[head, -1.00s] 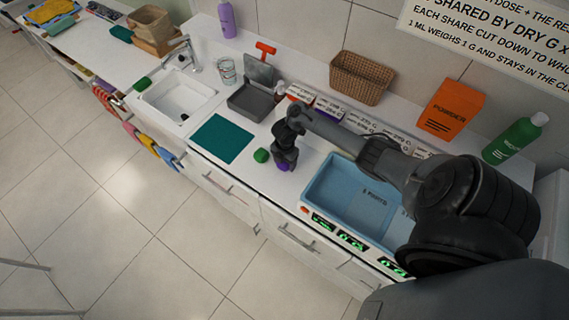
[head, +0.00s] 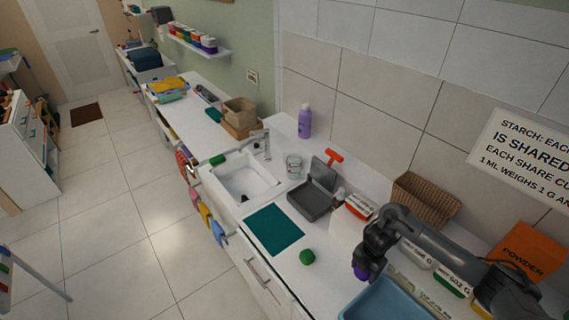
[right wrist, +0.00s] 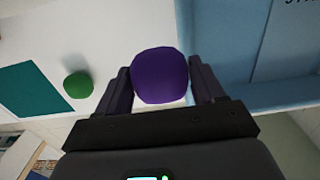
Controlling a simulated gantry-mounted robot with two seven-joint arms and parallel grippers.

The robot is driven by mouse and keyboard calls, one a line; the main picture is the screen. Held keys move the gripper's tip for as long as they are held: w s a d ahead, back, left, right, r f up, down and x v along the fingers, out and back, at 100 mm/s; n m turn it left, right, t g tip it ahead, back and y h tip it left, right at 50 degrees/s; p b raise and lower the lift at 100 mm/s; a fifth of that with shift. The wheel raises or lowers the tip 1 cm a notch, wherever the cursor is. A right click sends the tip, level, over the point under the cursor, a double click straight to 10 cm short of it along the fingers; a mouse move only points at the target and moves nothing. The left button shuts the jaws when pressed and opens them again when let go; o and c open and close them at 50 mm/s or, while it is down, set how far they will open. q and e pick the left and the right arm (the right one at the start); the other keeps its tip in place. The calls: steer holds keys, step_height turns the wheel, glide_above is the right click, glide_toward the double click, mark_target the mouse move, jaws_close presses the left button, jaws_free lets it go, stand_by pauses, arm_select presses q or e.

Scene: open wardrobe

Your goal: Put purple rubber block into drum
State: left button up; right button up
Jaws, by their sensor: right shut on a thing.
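The purple rubber block (right wrist: 161,76) is between the fingers of my right gripper (right wrist: 160,88) in the right wrist view. In the head view the purple block (head: 362,272) shows at the tip of my right gripper (head: 364,262), above the white counter near the blue basin. The right gripper is shut on it. My left gripper is not in view. I cannot pick out a drum for certain in these frames.
A blue basin (head: 385,304) lies just right of the held block. A green block (head: 307,257) and a teal mat (head: 274,229) are on the counter to the left. A grey open box (head: 310,202), a sink (head: 240,178) and a wicker basket (head: 425,200) stand further back.

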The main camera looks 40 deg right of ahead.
steer(key=w+a+r+p, duration=0.1)
steer(key=w+r, duration=0.5)
steer(key=w, duration=0.2)
steer(key=w+a+r+n+p, duration=0.4)
steer(key=w+a+r+p, duration=0.1)
steer(key=w+a+r, duration=1.5)
steer(key=s+a+r+m+p, duration=0.2)
steer(key=s+a+r+m, duration=0.15)
steer(key=a, duration=0.65)
steer(key=s+f+m, duration=0.7)
steer(key=s+m, duration=0.2)
steer(key=m, duration=0.8)
steer(key=shift+s+a+p, duration=0.35)
steer(key=shift+p, duration=0.05)
